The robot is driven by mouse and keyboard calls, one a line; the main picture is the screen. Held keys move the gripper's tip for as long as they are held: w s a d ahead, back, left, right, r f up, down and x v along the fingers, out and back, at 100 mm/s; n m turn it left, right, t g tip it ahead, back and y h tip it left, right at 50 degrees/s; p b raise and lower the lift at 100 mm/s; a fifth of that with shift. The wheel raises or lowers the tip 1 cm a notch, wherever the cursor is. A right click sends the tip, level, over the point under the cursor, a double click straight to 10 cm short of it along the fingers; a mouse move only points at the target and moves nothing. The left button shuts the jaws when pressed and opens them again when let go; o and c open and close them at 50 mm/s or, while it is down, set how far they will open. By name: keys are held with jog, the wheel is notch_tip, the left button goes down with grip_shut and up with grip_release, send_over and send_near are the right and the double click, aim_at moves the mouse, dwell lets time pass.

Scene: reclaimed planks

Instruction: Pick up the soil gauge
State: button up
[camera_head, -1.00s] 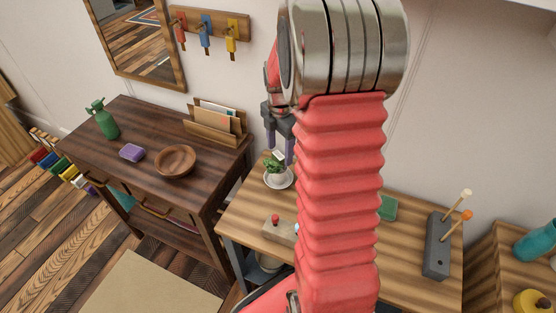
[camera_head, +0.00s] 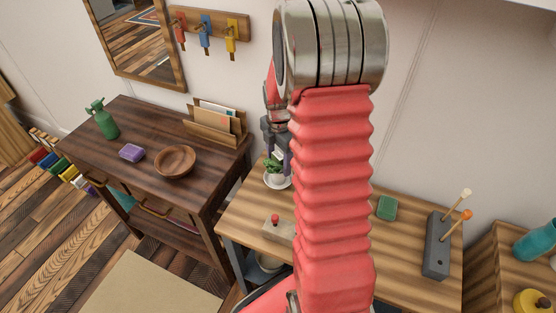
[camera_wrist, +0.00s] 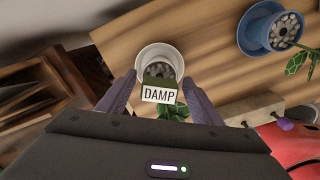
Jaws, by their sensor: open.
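The soil gauge (camera_wrist: 160,95), with a white face reading DAMP and a dark green upper edge, shows in the wrist view in front of a white pot (camera_wrist: 145,58) filled with pebbles. My gripper (camera_wrist: 159,80) is open, with one purple finger on each side of the gauge and visible gaps between. In the head view my gripper (camera_head: 277,150) is just above the white pot (camera_head: 272,182), which stands on a saucer on the bench. Green leaves show there, and the gauge is mostly hidden by the fingers. Whether the gauge's stem is in the pebbles is hidden.
In the wrist view a blue pot (camera_wrist: 262,42) with a plant stands to the right. A block with a red knob (camera_head: 277,228) sits on the bench (camera_head: 405,275) in front of the white pot. A letter rack (camera_head: 213,125) stands on the dark table to the left.

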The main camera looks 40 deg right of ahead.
jog(key=shift+c, duration=0.7)
jog(key=c, duration=1.1)
jog(key=shift+r, duration=0.1)
notch_tip(320, 180, up, 10)
jog(key=shift+f, duration=0.1)
jog(key=shift+r, duration=3)
